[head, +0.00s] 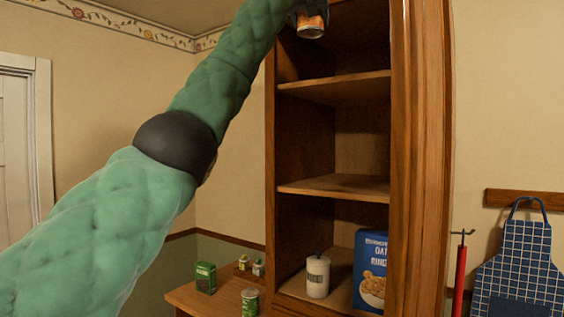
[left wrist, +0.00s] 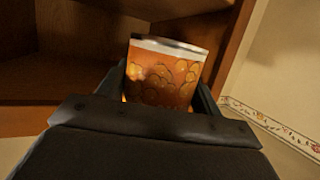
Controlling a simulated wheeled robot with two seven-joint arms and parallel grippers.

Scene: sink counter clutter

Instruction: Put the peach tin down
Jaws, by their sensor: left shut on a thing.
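The peach tin (head: 312,24) is an orange can with a pale metal rim, high up at the top of the wooden cabinet in the head view. In the left wrist view the tin (left wrist: 165,75) shows peach pictures on its label and sits between the two fingers. My left gripper (head: 297,14) is shut on it, partly cut off by the top edge of the head view. The tin is above the upper shelf (head: 335,86) and appears apart from it. My right gripper is not in view.
The cabinet's upper and middle shelves (head: 335,187) look empty. A white canister (head: 318,275) and a blue cereal box (head: 371,270) stand on the low shelf. A green box (head: 205,277) and a green can (head: 250,302) stand on the counter. An apron (head: 525,265) hangs at right.

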